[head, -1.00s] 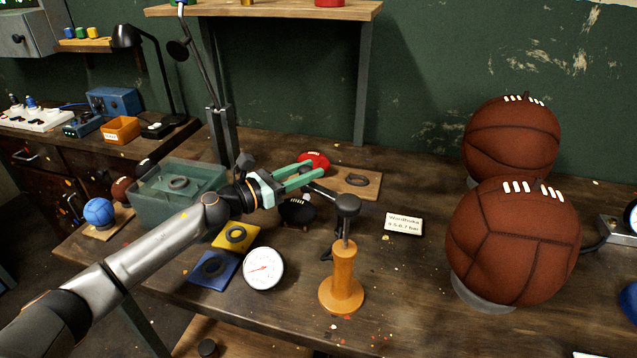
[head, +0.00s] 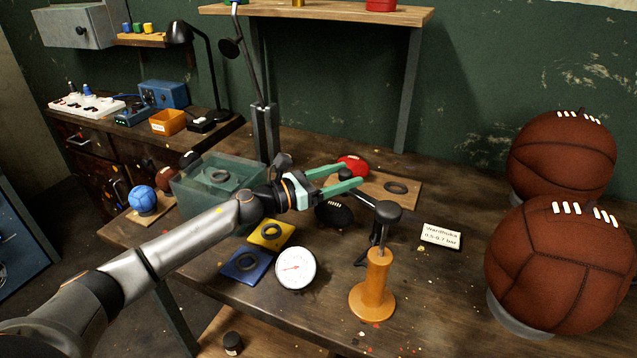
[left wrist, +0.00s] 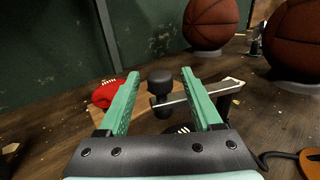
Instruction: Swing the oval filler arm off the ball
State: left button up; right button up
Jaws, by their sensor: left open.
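The filler arm (left wrist: 192,98) is a thin metal bar with a black knob (left wrist: 160,77) at its left end in the left wrist view. The knob also shows in the head view (head: 345,174), by the fingertips. A black oval ball with white laces (head: 333,213) sits below the gripper; in the left wrist view the gripper body hides most of it. My left gripper (head: 350,175) is open, with the knob seen between its two green fingers. I cannot tell whether a finger touches the bar. My right gripper is not in view.
A red oval ball (head: 353,164) lies on a wooden board (head: 405,185) behind the gripper. An orange stand with a black top (head: 375,285) is in front. Two big brown balls (head: 560,262) stand at right. A round gauge (head: 296,268) and a clear green bin (head: 190,195) are left.

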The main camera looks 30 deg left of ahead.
pick_arm(q)
jog(key=b+v, duration=0.3)
jog(key=v, duration=0.8)
jog(key=shift+s+a, duration=0.15)
jog(key=shift+s, duration=0.15)
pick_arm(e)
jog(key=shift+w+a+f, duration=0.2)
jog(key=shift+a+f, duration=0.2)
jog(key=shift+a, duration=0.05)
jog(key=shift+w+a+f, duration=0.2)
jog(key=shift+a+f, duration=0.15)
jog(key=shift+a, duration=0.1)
